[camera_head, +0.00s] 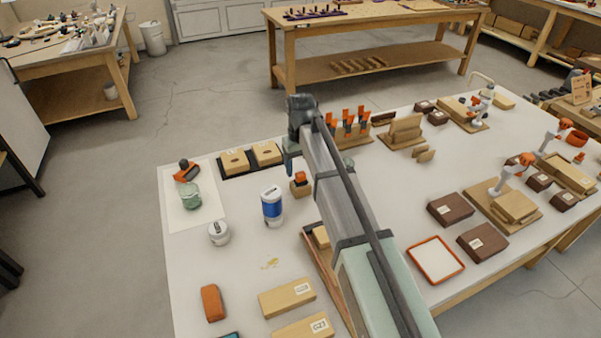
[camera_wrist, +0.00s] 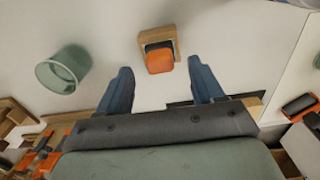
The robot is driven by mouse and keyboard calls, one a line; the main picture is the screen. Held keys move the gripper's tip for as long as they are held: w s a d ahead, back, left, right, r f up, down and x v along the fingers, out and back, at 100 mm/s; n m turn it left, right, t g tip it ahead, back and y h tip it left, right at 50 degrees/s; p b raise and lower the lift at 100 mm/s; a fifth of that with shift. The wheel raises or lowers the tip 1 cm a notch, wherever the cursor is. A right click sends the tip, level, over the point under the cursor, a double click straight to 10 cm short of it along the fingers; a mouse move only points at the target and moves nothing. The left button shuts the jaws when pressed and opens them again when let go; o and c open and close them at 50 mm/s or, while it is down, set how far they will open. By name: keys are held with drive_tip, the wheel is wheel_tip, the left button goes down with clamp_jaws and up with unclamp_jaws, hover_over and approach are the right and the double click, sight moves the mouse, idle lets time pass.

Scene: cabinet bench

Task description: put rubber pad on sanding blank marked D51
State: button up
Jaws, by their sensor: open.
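A small orange piece with a dark band, likely the rubber pad (camera_wrist: 160,62), sits on a small wooden block (camera_wrist: 174,42). In the head view the orange piece (camera_head: 300,176) is just below my gripper's end. My gripper (camera_head: 291,160) is over the bench, its blue fingers apart. In the wrist view the open fingers (camera_wrist: 159,74) point toward the orange piece, one on each side, with nothing between them. Wooden blanks with white labels lie at the front: one (camera_head: 285,298), and another (camera_head: 300,330) whose label seems to read G23. I cannot read D51 anywhere.
A blue-and-white can (camera_head: 271,208), a white jar (camera_head: 218,233) and a green glass (camera_head: 191,197) stand left. Another orange block (camera_head: 212,303) lies front left. My arm hides part of the bench, including a wooden tray (camera_head: 322,262).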

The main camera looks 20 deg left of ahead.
sight(301, 173)
wheel_tip(301, 173, up, 8)
drive_tip(key=shift+r, duration=0.25)
idle(0.5)
